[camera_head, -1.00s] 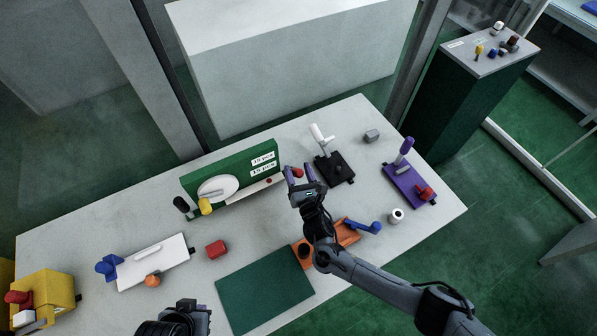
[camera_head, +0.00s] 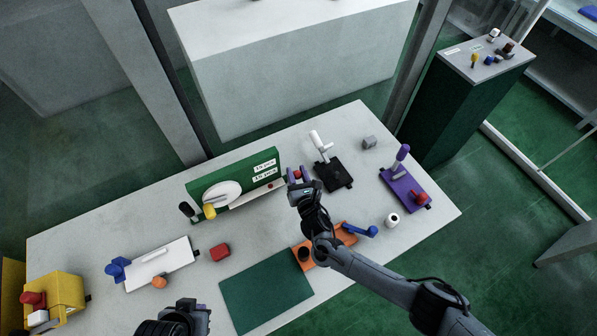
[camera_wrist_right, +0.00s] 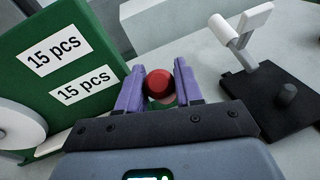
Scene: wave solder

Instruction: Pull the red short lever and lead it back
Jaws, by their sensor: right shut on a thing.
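The red short lever shows as a round red knob (camera_head: 298,174) at the right end of the green box (camera_head: 232,178) with two "15 pcs" labels. My right gripper (camera_head: 300,173) has its purple fingers on either side of the knob and is shut on it. In the right wrist view the red knob (camera_wrist_right: 158,84) sits between the purple fingertips (camera_wrist_right: 159,86); the lever's lower part is mostly hidden. My left gripper (camera_head: 196,312) is at the bottom edge, away from the lever, and its fingers are not clear.
A black plate with a white lever (camera_head: 334,174) stands close to the right of my right gripper. An orange plate with a blue handle (camera_head: 340,238) lies under my right arm.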

